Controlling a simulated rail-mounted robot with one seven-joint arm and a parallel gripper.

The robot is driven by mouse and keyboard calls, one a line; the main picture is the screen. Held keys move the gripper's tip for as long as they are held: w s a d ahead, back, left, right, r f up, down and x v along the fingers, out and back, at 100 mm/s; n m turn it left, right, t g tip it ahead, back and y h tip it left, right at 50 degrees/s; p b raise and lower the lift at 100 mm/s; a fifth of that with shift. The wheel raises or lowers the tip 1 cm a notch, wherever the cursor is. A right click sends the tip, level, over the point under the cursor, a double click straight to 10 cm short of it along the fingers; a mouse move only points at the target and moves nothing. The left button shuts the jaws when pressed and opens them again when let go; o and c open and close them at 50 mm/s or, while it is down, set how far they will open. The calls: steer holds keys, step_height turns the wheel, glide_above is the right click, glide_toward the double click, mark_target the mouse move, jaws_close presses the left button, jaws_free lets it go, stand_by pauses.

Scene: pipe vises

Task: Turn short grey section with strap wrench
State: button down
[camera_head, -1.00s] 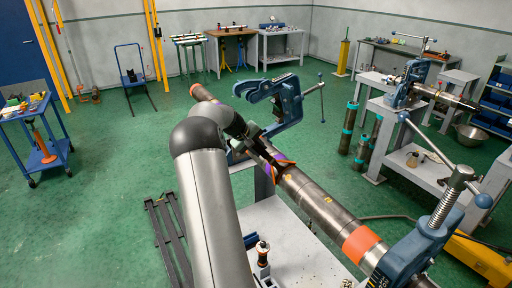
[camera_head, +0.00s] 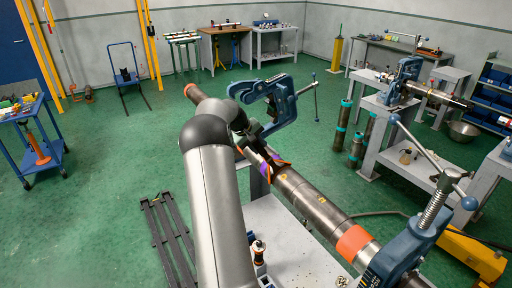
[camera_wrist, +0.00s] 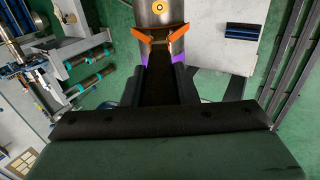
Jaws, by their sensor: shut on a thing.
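A long grey-brown pipe (camera_head: 310,198) runs diagonally through the middle of the head view, with an orange band near its close end. The strap wrench (camera_head: 276,165), with orange and purple parts, sits at the pipe. In the wrist view its orange parts (camera_wrist: 174,43) lie against the grey pipe section (camera_wrist: 160,14), which carries a yellow round mark. My gripper (camera_wrist: 174,76) is shut on the wrench's dark handle (camera_wrist: 174,64). In the head view my arm partly hides the handle and gripper. I cannot tell where the short section's ends lie.
A blue vise (camera_head: 283,100) stands open-armed behind the wrench. Another blue vise (camera_head: 405,252) grips the pipe's close end, its screw and bar rising at right. A grey bench (camera_head: 290,245) lies under the pipe. Dark rails (camera_head: 165,235) lie on the floor at left.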

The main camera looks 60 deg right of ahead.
steer(key=shift+s+d+r+t+y, duration=0.15)
steer(key=shift+s+d+r+y, duration=0.15)
steer(key=shift+d, duration=0.2)
steer(key=shift+s+d+r+t+y, duration=0.1)
steer(key=shift+s+d+r+y, duration=0.15)
steer(key=shift+d, duration=0.25)
steer(key=shift+s+d+r+t+y, duration=0.15)
steer(key=shift+s+d+r+y, duration=0.15)
steer(key=shift+d, duration=0.2)
steer(key=shift+d, duration=0.1)
steer(key=shift+s+d+r+t+y, duration=0.2)
steer(key=shift+s+d+y, duration=0.1)
steer(key=shift+d, duration=0.25)
steer(key=shift+s+d+r+t+y, duration=0.1)
steer(key=shift+s+d+r+y, duration=0.15)
steer(key=shift+d, duration=0.25)
steer(key=shift+s+d+r+t+y, duration=0.1)
steer(key=shift+s+d+r+y, duration=0.1)
steer(key=shift+s+d, duration=0.25)
steer(key=shift+w+a+f+b, duration=0.15)
steer(key=shift+w+a+b, duration=0.15)
steer(key=shift+b, duration=0.6)
